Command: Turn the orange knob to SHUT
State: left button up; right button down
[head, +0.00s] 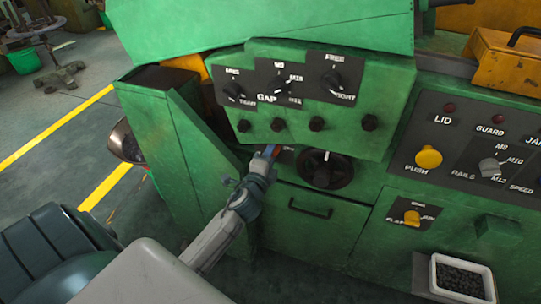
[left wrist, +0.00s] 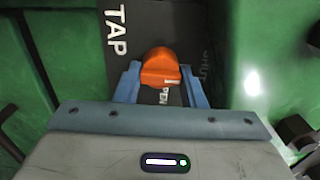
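The orange knob (left wrist: 160,66) shows in the left wrist view on a dark panel marked TAP. A white mark on its lower right edge lies beside the lettering below it, which reads partly as OPEN. SHUT stands to the right, partly in shade. My left gripper (left wrist: 161,69) has one blue finger on each side of the knob, close to its edges. I cannot tell whether the fingers press on it. In the head view my left gripper (head: 269,152) reaches the machine front below the row of black knobs and hides most of the orange knob. My right gripper is not in view.
A large black dial (head: 325,170) is just right of my left gripper, with a drawer handle (head: 310,209) below. The overhanging GAP panel (head: 300,85) is above. A yellow button (head: 428,157), a yellow knob (head: 411,217) and a white bin (head: 434,278) are farther right.

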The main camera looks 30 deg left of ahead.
pick_arm(q)
jog(key=o, duration=0.4)
jog(key=shift+s, duration=0.1)
jog(key=b+v, duration=0.2)
jog(key=v, duration=0.8)
jog(key=shift+s+d, duration=0.2)
jog(key=shift+s, duration=0.1)
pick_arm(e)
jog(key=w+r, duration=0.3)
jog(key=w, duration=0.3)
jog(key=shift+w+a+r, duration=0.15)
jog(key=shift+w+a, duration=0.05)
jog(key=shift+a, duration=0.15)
pick_arm(q)
jog(key=shift+f, duration=0.15)
